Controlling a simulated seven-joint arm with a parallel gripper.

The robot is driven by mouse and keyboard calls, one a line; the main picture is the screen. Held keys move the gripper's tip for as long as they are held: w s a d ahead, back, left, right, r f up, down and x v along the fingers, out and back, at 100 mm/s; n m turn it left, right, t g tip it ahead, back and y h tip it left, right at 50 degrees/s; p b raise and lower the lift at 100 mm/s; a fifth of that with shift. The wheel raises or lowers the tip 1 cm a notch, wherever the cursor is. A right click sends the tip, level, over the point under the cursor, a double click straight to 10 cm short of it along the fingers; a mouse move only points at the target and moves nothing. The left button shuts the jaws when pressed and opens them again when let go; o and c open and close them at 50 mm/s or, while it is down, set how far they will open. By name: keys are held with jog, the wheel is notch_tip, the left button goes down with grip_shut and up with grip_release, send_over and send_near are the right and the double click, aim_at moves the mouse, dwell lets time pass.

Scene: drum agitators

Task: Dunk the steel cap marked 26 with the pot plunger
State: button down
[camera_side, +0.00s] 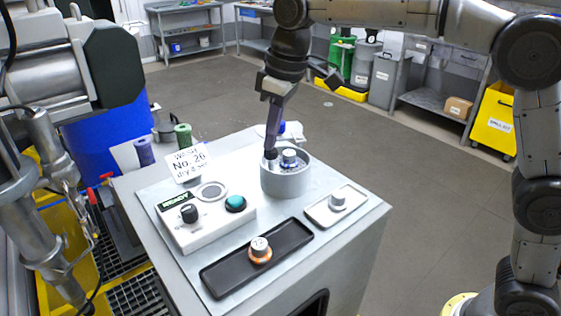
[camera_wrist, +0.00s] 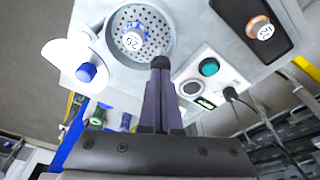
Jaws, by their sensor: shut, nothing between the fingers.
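The steel cap (camera_wrist: 132,40) has a white top that reads 26 and a blue ring. It sits on the perforated plate (camera_wrist: 155,44) inside the grey round pot (camera_side: 286,184); in the side view the cap (camera_side: 289,156) shows just above the rim. I take the perforated plate to be the pot plunger. My gripper (camera_side: 270,162) points down into the pot beside the cap, apart from it, and is shut and empty. In the wrist view its fingertips (camera_wrist: 161,63) lie over the plate's near edge; whether they touch the plate I cannot tell.
A white control box (camera_side: 205,219) with a black knob and teal button stands left of the pot. A black tray (camera_side: 228,275) holds an orange-ringed cap (camera_side: 260,250). A small white tray (camera_side: 320,214) holds another cap. A sign (camera_side: 189,162) reads No. 26.

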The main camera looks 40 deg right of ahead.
aim_at(272, 152)
dwell(0.4)
jog(key=shift+f, duration=1.85)
jog(key=shift+r, duration=1.85)
jog(key=shift+f, duration=0.1)
